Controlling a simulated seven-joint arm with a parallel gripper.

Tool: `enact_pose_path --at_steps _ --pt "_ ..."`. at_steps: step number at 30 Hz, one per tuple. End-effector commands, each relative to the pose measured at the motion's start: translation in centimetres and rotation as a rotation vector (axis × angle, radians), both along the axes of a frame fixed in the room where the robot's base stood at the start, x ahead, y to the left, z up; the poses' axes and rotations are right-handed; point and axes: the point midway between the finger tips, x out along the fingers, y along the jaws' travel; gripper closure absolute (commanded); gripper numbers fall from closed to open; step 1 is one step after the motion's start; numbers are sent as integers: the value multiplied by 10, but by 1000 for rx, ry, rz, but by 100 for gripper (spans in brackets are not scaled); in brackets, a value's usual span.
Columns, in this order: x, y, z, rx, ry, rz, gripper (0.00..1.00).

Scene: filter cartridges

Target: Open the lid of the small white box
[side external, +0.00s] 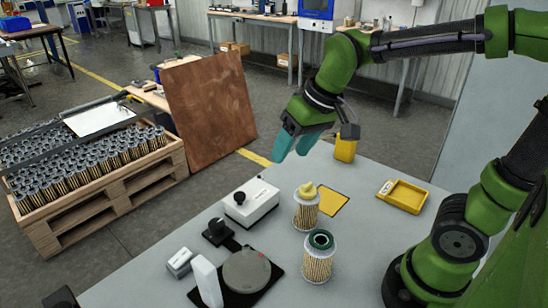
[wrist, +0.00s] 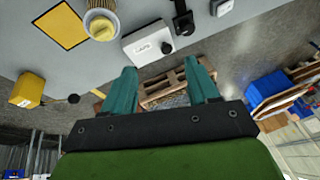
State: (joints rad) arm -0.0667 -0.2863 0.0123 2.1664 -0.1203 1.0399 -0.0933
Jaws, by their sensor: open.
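The small white box (side external: 251,206) stands on the grey table near its far left edge. It has a black round knob (side external: 240,197) and a small label on it, and its lid looks closed. In the wrist view the box (wrist: 147,36) lies just beyond my fingertips, with its knob toward the right. My gripper (side external: 294,147) has teal fingers and hangs above and behind the box, apart from it. In the wrist view my gripper (wrist: 161,68) has its two fingers spread with nothing between them.
Two filter cartridges, one yellow-topped (side external: 306,208) and one green-topped (side external: 319,256), stand right of the box. A black knobbed stand (side external: 217,231) and a grey disc (side external: 246,270) are in front. A yellow tray (side external: 403,196) and a yellow container (side external: 345,149) stand farther right.

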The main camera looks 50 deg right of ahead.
Motion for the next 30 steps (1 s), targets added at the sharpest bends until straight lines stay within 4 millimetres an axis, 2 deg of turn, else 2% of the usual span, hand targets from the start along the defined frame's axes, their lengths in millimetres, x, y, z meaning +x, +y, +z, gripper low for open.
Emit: enact_pose_path --at_steps 1,6,9,13,16,18,20,25,30 --pt "19 5 -2 -26 43 48 41" --pt "76 18 -11 -124 168 230 41" --pt "107 24 -18 -177 233 337 41" --pt "135 29 -19 -226 289 452 41" --pt "143 28 -7 -249 295 509 41" --pt "141 28 2 -255 300 542 41" --pt "138 28 -1 -255 315 562 41" --pt "137 28 -18 -253 317 572 41" --pt "136 28 -53 -252 318 570 41"
